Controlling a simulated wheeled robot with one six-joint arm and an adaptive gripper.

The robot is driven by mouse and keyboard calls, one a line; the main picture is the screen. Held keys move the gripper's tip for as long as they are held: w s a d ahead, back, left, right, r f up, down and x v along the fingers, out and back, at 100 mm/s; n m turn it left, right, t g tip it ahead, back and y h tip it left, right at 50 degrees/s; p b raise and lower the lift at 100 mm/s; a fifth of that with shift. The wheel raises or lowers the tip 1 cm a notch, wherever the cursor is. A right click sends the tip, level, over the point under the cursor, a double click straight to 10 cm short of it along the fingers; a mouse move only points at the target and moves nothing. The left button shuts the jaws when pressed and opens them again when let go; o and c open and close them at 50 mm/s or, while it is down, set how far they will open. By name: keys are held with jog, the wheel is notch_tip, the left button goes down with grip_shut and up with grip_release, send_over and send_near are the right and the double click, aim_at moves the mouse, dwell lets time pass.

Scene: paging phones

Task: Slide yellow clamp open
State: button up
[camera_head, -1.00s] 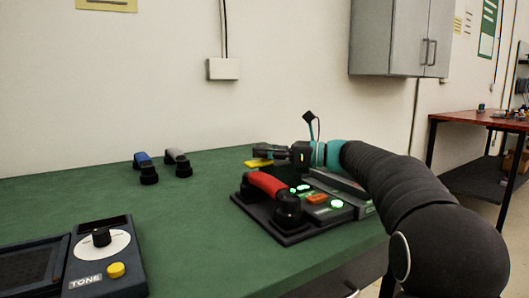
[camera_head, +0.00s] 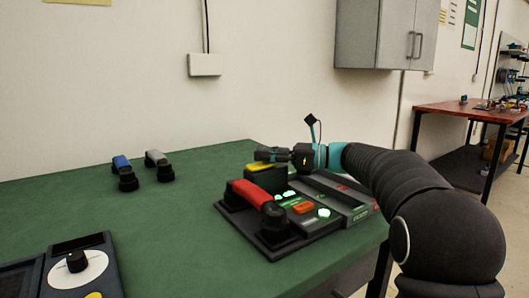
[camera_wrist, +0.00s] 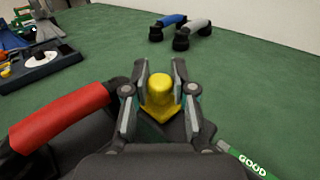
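The yellow clamp (camera_head: 260,167) is a yellow piece on a dark block at the far side of the black phone base, behind the red handset (camera_head: 259,194). In the wrist view, its rounded yellow knob (camera_wrist: 160,92) stands between my two fingers, with a pointed yellow plate under it. My gripper (camera_head: 268,155) reaches over the base from the right. In the wrist view, my gripper (camera_wrist: 161,80) has its fingers drawn in close on both sides of the knob, apparently touching it. The clamp's lower part is partly hidden.
The red handset lies close to the left of my gripper in the wrist view. Blue (camera_head: 122,167) and grey (camera_head: 156,161) handsets stand farther left. The green table (camera_head: 185,215) between is clear.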

jog(key=o, duration=0.4)
jog(key=shift+w+d, duration=0.2)
jog(key=shift+d, duration=0.1)
jog(key=shift+a, duration=0.1)
jog(key=shift+a, duration=0.1)
jog(key=shift+s, duration=0.1)
jog(key=s+d, duration=0.1)
jog(key=d, duration=1.1)
jog(key=shift+s, duration=0.15)
